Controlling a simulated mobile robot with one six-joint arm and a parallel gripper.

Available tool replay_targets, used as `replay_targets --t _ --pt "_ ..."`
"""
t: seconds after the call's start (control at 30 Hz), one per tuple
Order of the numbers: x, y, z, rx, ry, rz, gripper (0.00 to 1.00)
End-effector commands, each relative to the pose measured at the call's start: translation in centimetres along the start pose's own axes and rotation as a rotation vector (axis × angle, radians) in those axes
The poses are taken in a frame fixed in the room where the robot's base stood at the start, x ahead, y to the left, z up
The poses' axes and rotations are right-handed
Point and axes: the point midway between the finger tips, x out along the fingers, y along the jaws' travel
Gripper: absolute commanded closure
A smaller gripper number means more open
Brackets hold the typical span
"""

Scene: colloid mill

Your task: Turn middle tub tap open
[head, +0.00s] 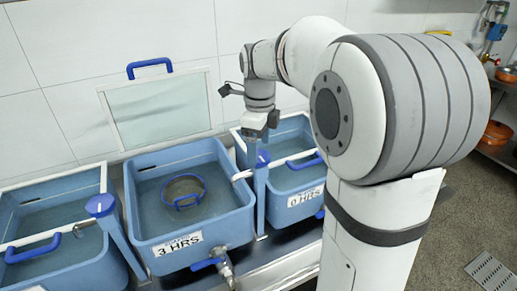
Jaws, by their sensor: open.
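The middle tub (240,225) is a blue, water-filled tub labelled "3 HRS". Its tap (226,268) sticks out low on the front, with a blue handle (208,263) pointing left from the metal body. My gripper (262,133) is well above and behind the tap, over the gap between the middle and right tubs. It points down, close to a blue post with a blue knob (263,158); I cannot tell whether they touch. It is open, though its fingers are small in this view. A round blue-rimmed sieve (203,191) sits in the middle tub.
A left tub (70,270) and a right tub (305,205), labelled "0 HRS", stand on either side. Another blue-topped post (100,205) stands between the left and middle tubs. A clear panel (158,108) with a blue handle stands behind. Shelves (505,85) with orange pots are at right.

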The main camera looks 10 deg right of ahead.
Motion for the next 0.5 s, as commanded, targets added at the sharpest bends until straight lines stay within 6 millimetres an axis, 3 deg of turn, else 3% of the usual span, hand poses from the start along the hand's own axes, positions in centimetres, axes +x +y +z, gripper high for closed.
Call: replay_targets --t 0.2,0.5 --pt "1.8 0.0 0.0 -0.002 0.000 0.000 0.23" --pt "2.0 0.1 0.0 -0.002 0.000 -0.001 0.25"
